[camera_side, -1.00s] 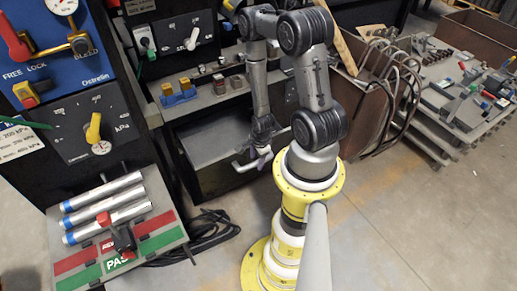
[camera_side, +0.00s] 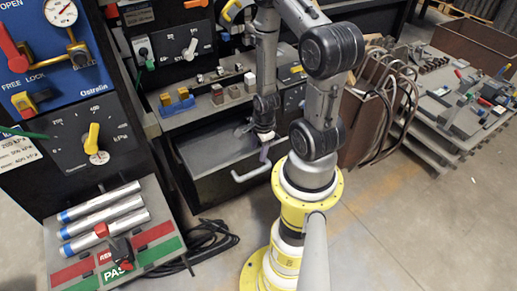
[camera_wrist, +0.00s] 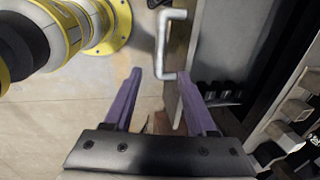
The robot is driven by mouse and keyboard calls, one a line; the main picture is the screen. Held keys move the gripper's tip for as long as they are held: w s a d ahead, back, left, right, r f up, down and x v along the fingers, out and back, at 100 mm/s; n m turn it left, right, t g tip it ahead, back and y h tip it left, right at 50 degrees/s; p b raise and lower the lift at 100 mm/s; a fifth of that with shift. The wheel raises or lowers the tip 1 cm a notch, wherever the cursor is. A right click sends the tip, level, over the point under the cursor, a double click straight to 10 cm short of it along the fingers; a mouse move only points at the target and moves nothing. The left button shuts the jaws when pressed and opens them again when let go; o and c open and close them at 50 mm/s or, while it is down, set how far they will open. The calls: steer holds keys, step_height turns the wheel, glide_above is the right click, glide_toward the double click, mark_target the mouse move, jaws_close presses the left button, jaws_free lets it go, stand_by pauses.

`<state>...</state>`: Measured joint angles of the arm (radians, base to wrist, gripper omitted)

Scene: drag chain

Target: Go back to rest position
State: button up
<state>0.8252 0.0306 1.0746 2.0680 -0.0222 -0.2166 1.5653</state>
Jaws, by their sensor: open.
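My gripper (camera_side: 265,148) points down beside the front of the drawer. Its two purple fingers (camera_wrist: 165,75) stand apart in the wrist view, with nothing clamped between them. The pale bar handle (camera_side: 250,173) sits on the dark drawer (camera_side: 205,188), just below and left of my fingertips in the side view. In the wrist view the handle (camera_wrist: 162,42) lies ahead of the fingertips, its near end showing between them. I cannot tell whether a finger touches it. The drawer stands pulled out, its pale inside showing.
A ledge with yellow and grey blocks (camera_side: 177,102) runs above the drawer. A sloped panel with several silver tubes (camera_side: 102,205) stands at left. Cables (camera_side: 205,240) lie on the floor. A brown bin with hoses (camera_side: 372,120) and a loaded pallet (camera_side: 460,105) are at right.

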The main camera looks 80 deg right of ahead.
stand_by(0.4)
steer(key=w+r+n+t+h, duration=0.1)
steer(key=w+r+n+t, duration=0.1)
steer(key=w+r, duration=0.65)
steer(key=w+a+r+n+t, duration=0.2)
steer(key=w+a+r+n, duration=0.15)
steer(key=r, duration=0.35)
steer(key=w+a+r+n+t, duration=0.2)
steer(key=w+a+r+n, duration=0.15)
steer(key=r, duration=0.35)
steer(key=s+a+r+n+t+y, duration=0.15)
steer(key=s+a+r+n, duration=0.35)
steer(key=a+r+n, duration=0.5)
steer(key=s+r+n+g+y, duration=0.1)
steer(key=s+n+g, duration=0.2)
steer(key=s+n, duration=0.5)
steer(key=s, duration=0.2)
steer(key=shift+s+a, duration=0.35)
steer(key=shift+a, duration=0.05)
